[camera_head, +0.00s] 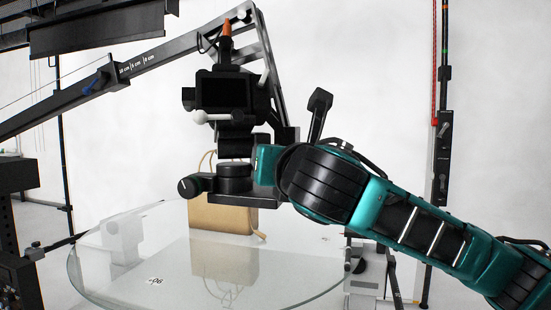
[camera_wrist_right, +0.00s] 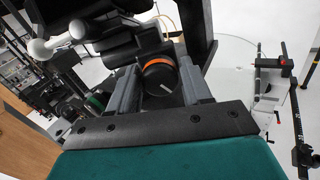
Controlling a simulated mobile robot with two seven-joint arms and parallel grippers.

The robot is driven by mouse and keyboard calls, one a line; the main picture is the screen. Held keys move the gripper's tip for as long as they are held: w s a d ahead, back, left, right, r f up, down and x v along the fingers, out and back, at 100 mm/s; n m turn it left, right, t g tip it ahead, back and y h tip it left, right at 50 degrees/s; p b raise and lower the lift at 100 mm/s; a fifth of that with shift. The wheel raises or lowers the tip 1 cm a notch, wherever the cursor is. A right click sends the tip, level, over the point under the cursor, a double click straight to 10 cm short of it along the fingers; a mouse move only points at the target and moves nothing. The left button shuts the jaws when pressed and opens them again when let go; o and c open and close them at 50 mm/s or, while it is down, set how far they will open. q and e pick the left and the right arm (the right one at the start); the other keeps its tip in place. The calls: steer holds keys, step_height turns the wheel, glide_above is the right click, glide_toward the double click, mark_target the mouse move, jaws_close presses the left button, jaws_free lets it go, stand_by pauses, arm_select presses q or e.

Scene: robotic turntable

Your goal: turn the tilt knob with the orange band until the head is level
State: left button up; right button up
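The tilt knob with the orange band (camera_wrist_right: 160,74) shows in the right wrist view as a black round knob with a white mark on its end face. My right gripper (camera_wrist_right: 160,80) has one finger on each side of it. The knob fills most of the gap, and I cannot tell whether the fingers touch it. In the head view, the black camera head (camera_head: 226,92) hangs from a boom above the glass turntable. It looks about upright, but its exact tilt is hard to judge. My right arm reaches its right side, its fingers hidden. My left gripper is out of view.
The boom (camera_head: 150,62) crosses from the left. A white-tipped handle (camera_head: 201,117) sticks out of the head. A black knob with a white line (camera_head: 188,187) sits lower left. A tan bag (camera_head: 222,217) stands on the glass turntable (camera_head: 180,285). A stand (camera_head: 442,150) rises at right.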

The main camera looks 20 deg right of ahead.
steer(key=c, duration=0.7)
steer(key=shift+m, duration=0.4)
steer(key=shift+f+m, duration=0.15)
steer(key=shift+m, duration=7.1)
steer(key=shift+f+m, duration=0.1)
steer(key=shift+m, duration=7.15)
